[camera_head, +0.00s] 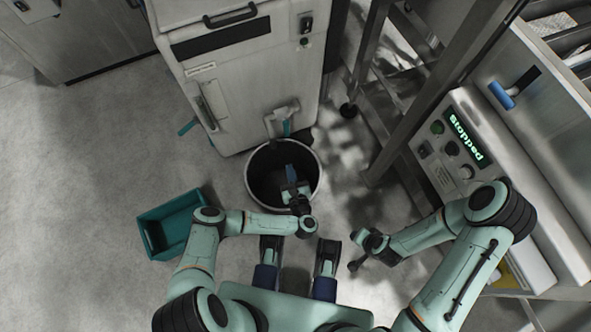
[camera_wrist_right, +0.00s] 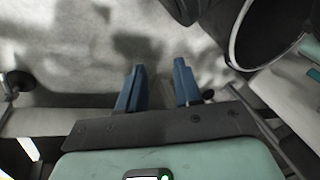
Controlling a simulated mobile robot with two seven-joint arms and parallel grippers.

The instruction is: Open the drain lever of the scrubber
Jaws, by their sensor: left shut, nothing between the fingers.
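The scrubber (camera_head: 235,75) is a tall pale grey cabinet at the top middle of the head view. A grey drain pipe (camera_head: 280,118) comes out low on its front, with a teal piece (camera_head: 287,128) beside it that looks like the drain lever; its exact position is hard to tell. My left gripper (camera_head: 290,172) is shut and empty, with blue fingers pointing toward the pipe. It appears over the bucket and just below the teal piece, apart from it in the picture. My right gripper (camera_wrist_right: 159,86) is open and empty, over bare floor in the right wrist view.
A dark round bucket (camera_head: 319,182) with a light rim stands under the pipe; its rim also shows in the right wrist view (camera_wrist_right: 233,45). A teal crate (camera_head: 150,250) lies at left. A metal frame (camera_head: 415,90) and control panel reading "stopped" (camera_head: 466,138) stand at right.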

